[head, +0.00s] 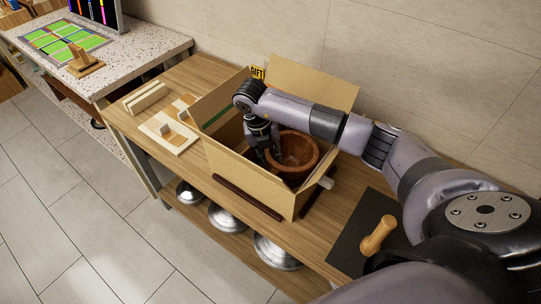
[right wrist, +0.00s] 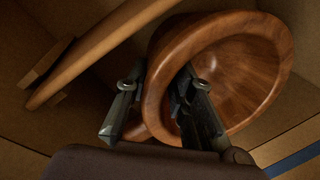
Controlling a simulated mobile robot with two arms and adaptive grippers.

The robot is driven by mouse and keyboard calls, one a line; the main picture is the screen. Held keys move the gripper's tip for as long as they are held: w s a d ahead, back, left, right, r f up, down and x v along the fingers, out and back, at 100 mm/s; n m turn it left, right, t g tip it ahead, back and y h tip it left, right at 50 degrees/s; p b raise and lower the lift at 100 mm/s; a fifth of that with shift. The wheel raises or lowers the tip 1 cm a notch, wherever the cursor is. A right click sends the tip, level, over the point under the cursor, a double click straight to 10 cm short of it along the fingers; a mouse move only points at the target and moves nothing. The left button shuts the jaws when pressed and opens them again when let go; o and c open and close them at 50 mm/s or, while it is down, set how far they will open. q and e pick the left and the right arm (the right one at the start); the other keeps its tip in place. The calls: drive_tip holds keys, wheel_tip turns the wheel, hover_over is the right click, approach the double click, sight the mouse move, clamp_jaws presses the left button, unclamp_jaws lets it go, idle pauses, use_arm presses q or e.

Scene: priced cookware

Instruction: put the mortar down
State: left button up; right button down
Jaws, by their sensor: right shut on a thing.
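The mortar (head: 312,160) is a brown wooden bowl inside an open cardboard box (head: 243,178) on the wooden counter. My right gripper (head: 265,158) reaches down into the box at the mortar's left side and is shut on its wall. In the right wrist view the mortar (right wrist: 255,75) looks tilted, with one finger of my right gripper (right wrist: 158,105) inside the bowl and the other outside. Its underside is hidden, so I cannot tell whether it touches the box floor. My left gripper is not in view.
A wooden rod (right wrist: 100,52) lies in the box beside the mortar. The box flaps stand open. Pale wooden pieces (head: 168,133) lie left of the box, and a dark board (head: 349,245) with a wooden-handled item (head: 378,236) lies to the right. Metal lids (head: 228,217) sit on the shelf below.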

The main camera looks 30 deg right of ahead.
drive_tip(key=shift+s+f, duration=0.1)
drive_tip(key=shift+f, duration=0.1)
drive_tip(key=c, duration=1.4)
unclamp_jaws()
drive_tip(key=shift+f, duration=0.1)
drive_tip(key=shift+o, duration=0.2)
drive_tip(key=shift+a+r, duration=0.1)
drive_tip(key=shift+r, duration=0.4)
drive_tip(key=b+v, duration=0.1)
drive_tip(key=v, duration=1)
drive_tip(key=shift+b, duration=0.4)
drive_tip(key=shift+r, duration=0.15)
